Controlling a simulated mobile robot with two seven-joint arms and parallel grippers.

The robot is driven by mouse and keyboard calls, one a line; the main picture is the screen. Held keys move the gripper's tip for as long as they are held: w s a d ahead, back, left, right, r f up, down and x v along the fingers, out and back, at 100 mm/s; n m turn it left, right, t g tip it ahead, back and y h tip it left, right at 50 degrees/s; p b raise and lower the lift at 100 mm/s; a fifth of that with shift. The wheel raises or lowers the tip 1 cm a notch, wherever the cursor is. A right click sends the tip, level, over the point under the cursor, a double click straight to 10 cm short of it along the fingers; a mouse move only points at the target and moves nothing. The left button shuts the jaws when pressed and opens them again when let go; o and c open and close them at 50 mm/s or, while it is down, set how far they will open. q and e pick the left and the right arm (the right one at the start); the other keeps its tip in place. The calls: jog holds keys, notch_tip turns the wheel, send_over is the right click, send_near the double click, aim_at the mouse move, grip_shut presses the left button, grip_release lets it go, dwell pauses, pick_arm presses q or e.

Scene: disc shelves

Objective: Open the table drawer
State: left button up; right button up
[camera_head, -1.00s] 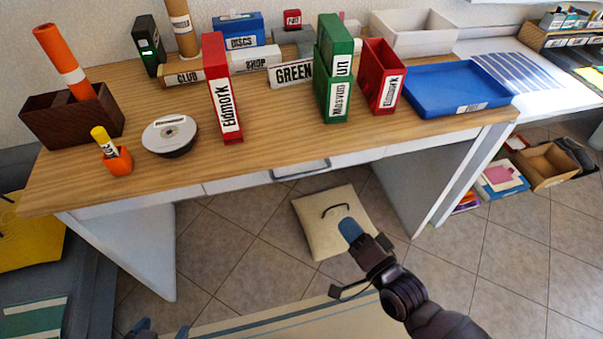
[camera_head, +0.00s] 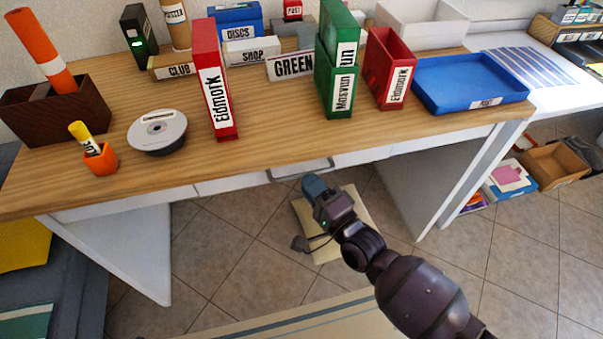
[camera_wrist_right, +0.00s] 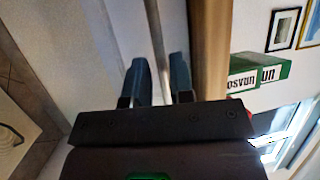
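The white table drawer (camera_head: 240,181) sits under the wooden tabletop and looks flush with the table front. Its grey bar handle (camera_head: 300,170) is at the front edge, partly hidden by my right gripper. My right gripper (camera_head: 311,184) is just below and in front of the handle. In the right wrist view, the handle bar (camera_wrist_right: 155,40) runs between the two blue-grey fingers of my right gripper (camera_wrist_right: 160,72). The fingers are apart, with a gap on each side of the bar. My left gripper is out of view.
The wooden tabletop (camera_head: 275,145) holds a red Eidmork binder (camera_head: 214,85), green binders (camera_head: 335,75), a disc spindle (camera_head: 157,131) and a blue tray (camera_head: 470,85). A cream cushion-like thing (camera_head: 357,207) lies on the tiled floor below.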

aim_at(301, 174)
jog(key=shift+x, duration=1.85)
grip_shut()
